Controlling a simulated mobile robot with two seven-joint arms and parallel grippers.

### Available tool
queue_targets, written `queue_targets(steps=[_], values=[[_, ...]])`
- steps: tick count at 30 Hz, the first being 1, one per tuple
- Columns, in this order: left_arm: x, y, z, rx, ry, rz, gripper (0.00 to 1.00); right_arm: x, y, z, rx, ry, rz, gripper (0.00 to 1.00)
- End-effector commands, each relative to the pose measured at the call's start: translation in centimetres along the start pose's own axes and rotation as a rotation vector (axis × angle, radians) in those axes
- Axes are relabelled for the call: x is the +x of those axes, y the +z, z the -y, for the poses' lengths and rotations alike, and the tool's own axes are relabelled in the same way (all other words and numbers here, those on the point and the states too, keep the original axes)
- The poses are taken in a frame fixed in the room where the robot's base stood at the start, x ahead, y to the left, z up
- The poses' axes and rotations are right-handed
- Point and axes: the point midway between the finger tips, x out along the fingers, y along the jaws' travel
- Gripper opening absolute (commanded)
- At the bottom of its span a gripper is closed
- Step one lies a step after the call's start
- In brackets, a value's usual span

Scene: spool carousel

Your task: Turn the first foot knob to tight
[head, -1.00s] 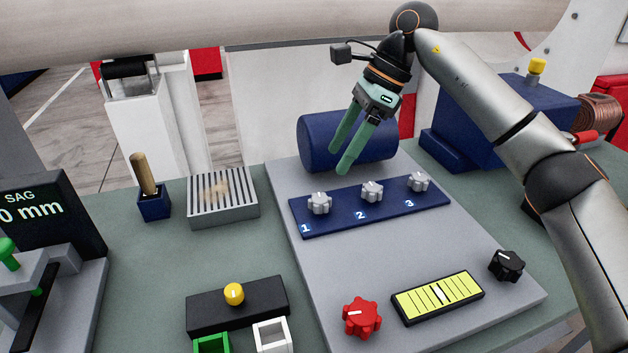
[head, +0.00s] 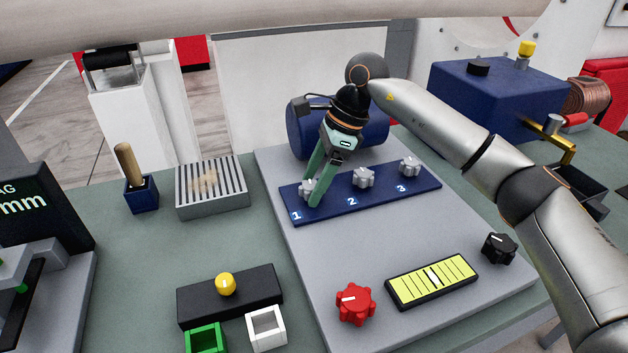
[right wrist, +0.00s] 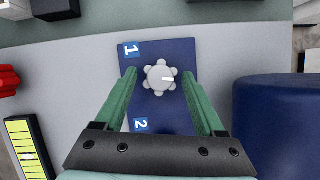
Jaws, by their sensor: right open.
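The first foot knob (head: 307,188) is a light grey lobed knob beside the number 1 on the blue strip (head: 330,204). My right gripper (head: 312,192) has green fingers and is lowered at this knob. In the right wrist view its fingers (right wrist: 160,82) are open, one on each side of the knob, with a gap on both sides. In the head view the fingers hide part of the knob. My left gripper is not in view.
Grey knobs 2 (head: 363,177) and 3 (head: 409,167) stand to the right on the strip. A blue cylinder (head: 298,128) lies behind it. A red knob (head: 355,303), a yellow-green gauge (head: 432,281) and a black knob (head: 499,248) are in front. The grey plate between is clear.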

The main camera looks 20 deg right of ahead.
Motion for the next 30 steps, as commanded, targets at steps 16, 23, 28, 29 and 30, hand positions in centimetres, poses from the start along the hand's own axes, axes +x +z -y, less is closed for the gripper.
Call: queue_targets(steps=[16, 23, 28, 29, 30], values=[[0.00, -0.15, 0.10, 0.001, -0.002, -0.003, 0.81, 0.10, 0.03, 0.00, -0.001, 0.000, 0.001, 0.40], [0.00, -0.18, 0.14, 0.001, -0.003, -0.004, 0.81, 0.08, 0.03, -0.01, -0.001, 0.000, 0.001, 0.14], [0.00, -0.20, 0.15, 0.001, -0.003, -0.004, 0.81, 0.08, 0.03, -0.01, 0.000, 0.000, 0.001, 0.00], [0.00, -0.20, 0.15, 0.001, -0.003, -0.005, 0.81, 0.08, 0.03, -0.01, 0.000, 0.000, 0.001, 0.00], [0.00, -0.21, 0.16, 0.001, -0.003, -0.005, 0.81, 0.07, 0.03, -0.01, 0.000, 0.000, 0.001, 0.00]])
